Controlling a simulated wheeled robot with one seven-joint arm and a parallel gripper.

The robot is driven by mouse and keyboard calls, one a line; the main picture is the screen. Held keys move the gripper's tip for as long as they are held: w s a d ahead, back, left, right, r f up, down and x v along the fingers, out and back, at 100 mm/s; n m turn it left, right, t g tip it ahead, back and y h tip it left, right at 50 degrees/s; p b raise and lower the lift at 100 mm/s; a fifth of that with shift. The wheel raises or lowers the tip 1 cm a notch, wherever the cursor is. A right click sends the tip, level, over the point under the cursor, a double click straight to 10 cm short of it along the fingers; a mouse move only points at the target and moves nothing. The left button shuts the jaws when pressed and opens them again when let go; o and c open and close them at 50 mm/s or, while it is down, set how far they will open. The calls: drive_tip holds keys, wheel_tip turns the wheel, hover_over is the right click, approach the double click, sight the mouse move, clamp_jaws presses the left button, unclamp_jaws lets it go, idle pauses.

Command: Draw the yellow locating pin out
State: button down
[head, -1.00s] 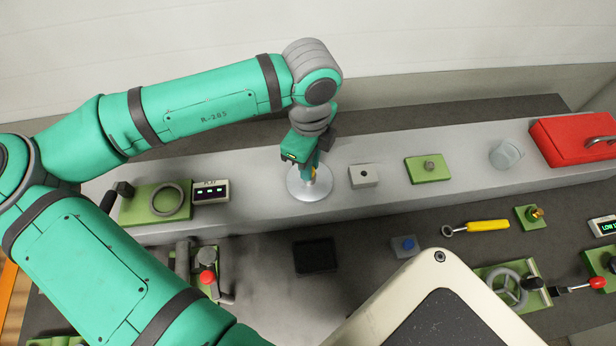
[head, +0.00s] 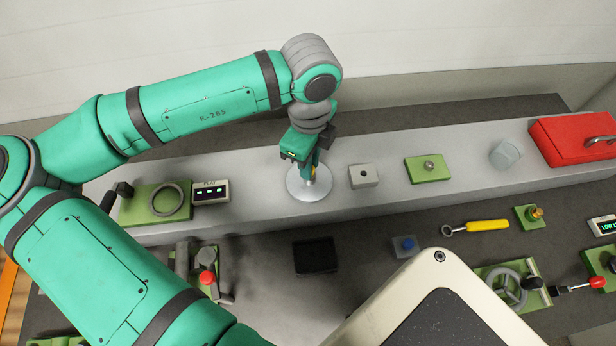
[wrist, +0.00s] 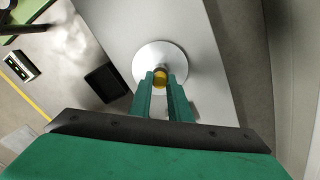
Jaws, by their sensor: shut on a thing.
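On the ledge (head: 250,205), a grey block with a hole (head: 363,176), a green plate with a knob (head: 428,169), a clear cup (head: 505,154) and a red case (head: 575,140) stand to the right. A green plate with a ring (head: 155,203) and a small display (head: 210,191) stand left.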

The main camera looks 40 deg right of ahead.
drive_tip(key=shift+r, duration=2.4)
